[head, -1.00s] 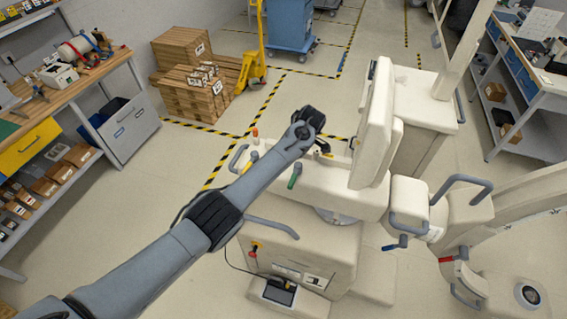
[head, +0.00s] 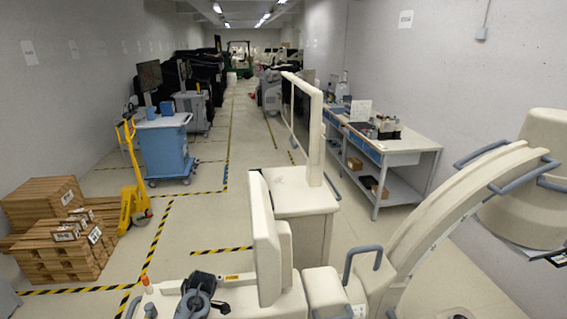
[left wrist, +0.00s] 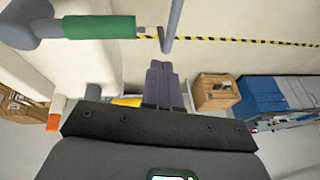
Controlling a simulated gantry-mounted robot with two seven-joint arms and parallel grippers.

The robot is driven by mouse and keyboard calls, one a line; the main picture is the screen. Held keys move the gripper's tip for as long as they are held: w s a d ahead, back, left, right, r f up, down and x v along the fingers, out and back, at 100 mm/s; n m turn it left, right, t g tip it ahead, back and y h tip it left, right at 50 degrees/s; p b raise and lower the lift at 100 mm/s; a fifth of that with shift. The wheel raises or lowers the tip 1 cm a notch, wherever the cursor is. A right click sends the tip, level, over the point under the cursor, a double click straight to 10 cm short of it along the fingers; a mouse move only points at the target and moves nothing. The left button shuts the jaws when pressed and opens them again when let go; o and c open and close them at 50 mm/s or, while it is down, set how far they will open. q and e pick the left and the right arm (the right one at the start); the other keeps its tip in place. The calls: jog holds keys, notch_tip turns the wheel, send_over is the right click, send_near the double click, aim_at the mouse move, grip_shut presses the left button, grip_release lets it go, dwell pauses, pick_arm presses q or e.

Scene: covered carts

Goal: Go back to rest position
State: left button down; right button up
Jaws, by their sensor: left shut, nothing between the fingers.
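My left gripper (left wrist: 160,84) points away from the camera in the left wrist view, its two grey fingers together with nothing between them. In the head view only the dark end of my left arm (head: 196,292) shows at the bottom edge, over the white medical cart (head: 268,240). In the left wrist view a green handle (left wrist: 98,27) and a grey bar of the cart lie close beyond the gripper. My right gripper is in neither view.
The cart's large curved arm (head: 425,225) fills the right side. A yellow pallet jack (head: 132,185), wooden crates (head: 50,235) and a blue cabinet (head: 165,150) stand at left. A workbench (head: 400,150) stands behind at right. The taped floor aisle between is clear.

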pick_arm(q)
jog(key=s+d+f+m+g+p, duration=0.1)
jog(key=s+d+f, duration=0.1)
jog(key=s+f, duration=0.6)
jog(key=s+d+f+m+g+h+p, duration=0.1)
jog(key=s+f, duration=0.4)
jog(key=s, duration=0.6)
jog(key=s+d+f+g, duration=0.1)
jog(key=s+d+f, duration=0.1)
jog(key=s+f, duration=0.6)
jog(key=s+d+r+m+t+h+p, duration=0.25)
jog(key=s+r+m, duration=0.55)
jog(key=s, duration=0.7)
jog(key=w+r+m+t, duration=0.3)
jog(key=r+m, duration=0.2)
jog(key=r, duration=0.5)
jog(key=w+d+r+m+t, duration=0.1)
jog(key=w+r+m+t, duration=0.2)
jog(key=r+m, duration=0.3)
notch_tip(320, 180, up, 4)
jog(key=shift+w+h, duration=0.3)
jog(key=shift+h, duration=0.05)
